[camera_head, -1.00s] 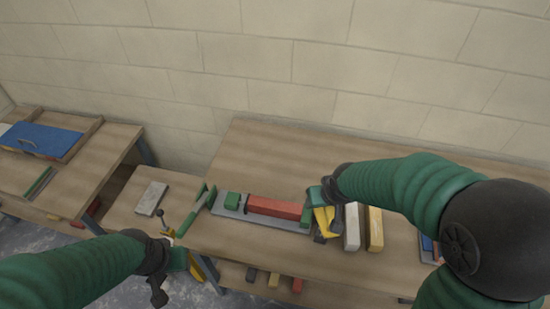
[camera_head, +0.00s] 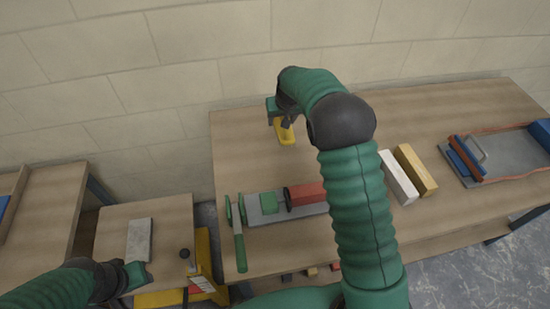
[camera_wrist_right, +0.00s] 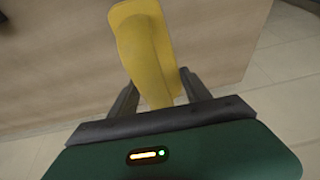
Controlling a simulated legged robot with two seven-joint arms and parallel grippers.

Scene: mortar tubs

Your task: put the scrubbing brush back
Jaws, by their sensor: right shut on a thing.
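My right gripper (camera_head: 279,117) is shut on a yellow tool (camera_head: 285,132) above the back left of the workbench (camera_head: 420,110). In the right wrist view the yellow tool (camera_wrist_right: 148,55) is long and curved, widening at its far end, and sits between my right gripper's two dark fingers (camera_wrist_right: 158,95). I see no bristles on it, so I cannot tell whether it is the scrubbing brush. My left gripper (camera_head: 137,277) is at lower left, by the front of a lower small table (camera_head: 175,215); its jaws are unclear.
A grey fixture (camera_head: 258,216) with green ends, a green handle (camera_head: 239,245) and a red block (camera_head: 305,195) lies at the bench's front left. A white block (camera_head: 398,178) and a tan block (camera_head: 416,170) lie right of my arm. A grey tray (camera_head: 500,155) is further right.

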